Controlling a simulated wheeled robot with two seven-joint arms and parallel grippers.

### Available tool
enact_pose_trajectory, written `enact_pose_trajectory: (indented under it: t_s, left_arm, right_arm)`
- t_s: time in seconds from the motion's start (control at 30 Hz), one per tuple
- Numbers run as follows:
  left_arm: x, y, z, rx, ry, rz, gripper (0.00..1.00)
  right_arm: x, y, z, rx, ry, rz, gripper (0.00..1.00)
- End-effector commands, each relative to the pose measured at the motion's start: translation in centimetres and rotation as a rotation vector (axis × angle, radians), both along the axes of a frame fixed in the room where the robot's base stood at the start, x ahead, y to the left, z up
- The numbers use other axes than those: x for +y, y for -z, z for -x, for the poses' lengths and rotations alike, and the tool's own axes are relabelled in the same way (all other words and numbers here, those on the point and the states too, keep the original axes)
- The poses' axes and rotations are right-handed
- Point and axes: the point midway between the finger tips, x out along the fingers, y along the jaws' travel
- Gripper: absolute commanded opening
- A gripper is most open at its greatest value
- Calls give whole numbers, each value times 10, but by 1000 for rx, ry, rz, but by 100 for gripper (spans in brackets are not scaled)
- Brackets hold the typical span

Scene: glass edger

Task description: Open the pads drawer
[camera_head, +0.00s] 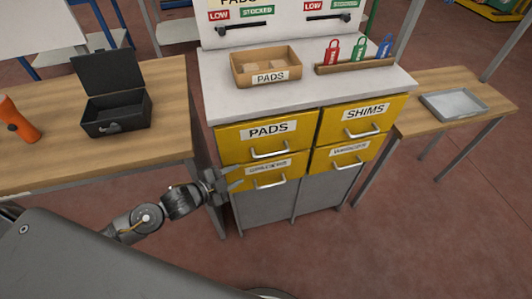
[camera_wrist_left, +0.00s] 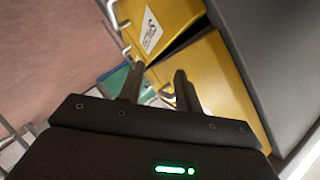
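The pads drawer (camera_head: 233,144) is the yellow upper left drawer of the cabinet, with a "PADS" label and a pale bar handle (camera_head: 270,152). It looks shut. My left gripper (camera_head: 236,178) is at the cabinet's left front, lower than the pads handle and left of it, beside the lower left drawer. Its two fingers are apart and hold nothing. In the left wrist view the open fingers (camera_wrist_left: 158,80) point toward yellow drawer fronts (camera_wrist_left: 208,72), with a pale handle beyond them; which drawer this is I cannot tell. My right gripper is not in view.
The other yellow drawers, including shims (camera_head: 332,126), look shut. A cardboard pads box (camera_head: 247,74) and a wooden rack with colored tags stand on the white top (camera_head: 220,100). A wooden table (camera_head: 165,115) with a black open box (camera_head: 117,117) flanks the cabinet's left side.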

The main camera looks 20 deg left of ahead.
Motion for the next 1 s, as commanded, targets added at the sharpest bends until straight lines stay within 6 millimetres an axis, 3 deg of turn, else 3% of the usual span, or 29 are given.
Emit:
enact_pose_trajectory:
  t_s: [0.03, 0.1, 0.27, 0.53, 1.0]
  left_arm:
    - [-5, -22, 0, -63, 70, -21, 34]
    - [-12, -44, 3, -131, 147, -37, 34]
    - [-20, -67, 9, -207, 237, -54, 34]
    - [-28, -68, 1, -217, 245, -52, 34]
    - [-77, -52, -60, -215, 243, -52, 34]
  right_arm:
    - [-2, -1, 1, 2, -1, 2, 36]
    - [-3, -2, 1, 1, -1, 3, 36]
    - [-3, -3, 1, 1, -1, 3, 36]
    - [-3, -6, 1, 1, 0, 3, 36]
    - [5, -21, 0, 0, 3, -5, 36]
